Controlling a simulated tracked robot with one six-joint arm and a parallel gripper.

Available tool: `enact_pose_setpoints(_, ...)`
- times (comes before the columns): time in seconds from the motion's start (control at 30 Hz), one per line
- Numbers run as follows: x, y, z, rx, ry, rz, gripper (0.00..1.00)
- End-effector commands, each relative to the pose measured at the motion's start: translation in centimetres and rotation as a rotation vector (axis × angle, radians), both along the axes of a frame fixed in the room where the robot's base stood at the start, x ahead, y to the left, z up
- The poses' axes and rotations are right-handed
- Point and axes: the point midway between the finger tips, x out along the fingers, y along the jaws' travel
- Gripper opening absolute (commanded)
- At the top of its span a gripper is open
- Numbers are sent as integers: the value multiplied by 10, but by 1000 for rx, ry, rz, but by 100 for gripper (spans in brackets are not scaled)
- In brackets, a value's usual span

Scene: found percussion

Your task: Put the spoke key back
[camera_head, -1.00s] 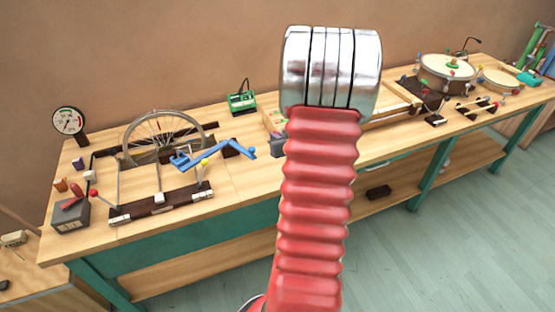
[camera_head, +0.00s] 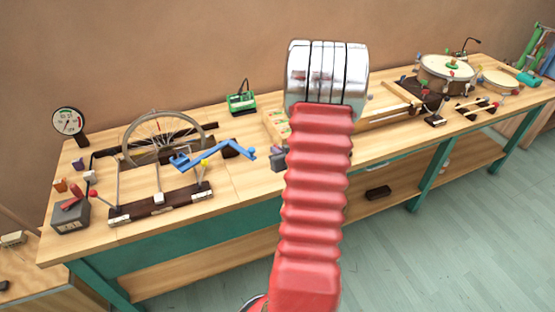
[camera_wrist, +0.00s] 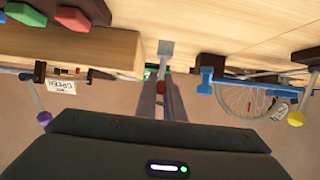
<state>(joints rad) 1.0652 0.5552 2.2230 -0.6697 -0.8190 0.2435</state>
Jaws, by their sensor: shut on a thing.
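In the wrist view my gripper (camera_wrist: 162,92) reaches away from the camera with its two fingers close together. They are shut on a small piece with a grey, squarish head (camera_wrist: 165,48) and a bit of red at the fingertips, which I take to be the spoke key. Its far end lies in front of the pale wooden bench top, and I cannot tell whether it touches anything. In the head view my red ribbed arm hides the fingers and the key. The bicycle wheel (camera_head: 160,138) stands on the left part of the bench, and shows in the wrist view (camera_wrist: 250,98).
A blue lever (camera_head: 212,156) sits beside the wheel, above a dark base bar. A dial gauge (camera_head: 68,122) and a grey box (camera_head: 70,217) are far left. A green box (camera_head: 241,102) is behind. Drums (camera_head: 447,70) stand right. Bare bench lies left of my arm.

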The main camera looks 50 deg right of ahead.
Motion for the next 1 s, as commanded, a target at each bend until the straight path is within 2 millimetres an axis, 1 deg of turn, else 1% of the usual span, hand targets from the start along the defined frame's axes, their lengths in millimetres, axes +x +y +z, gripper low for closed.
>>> enact_pose_setpoints(0.17,0,0,-11,3,1,0,0)
enact_pose_setpoints(0.33,0,0,-30,3,2,-1,0)
enact_pose_setpoints(0.43,0,0,-38,1,1,0,0)
enact_pose_setpoints(0.53,0,0,-42,0,0,0,0)
enact_pose_setpoints(0.87,0,0,-43,0,0,0,0)
enact_pose_setpoints(0.9,0,0,-44,0,0,0,9)
enact_pose_setpoints(1.0,0,0,-43,0,0,0,16)
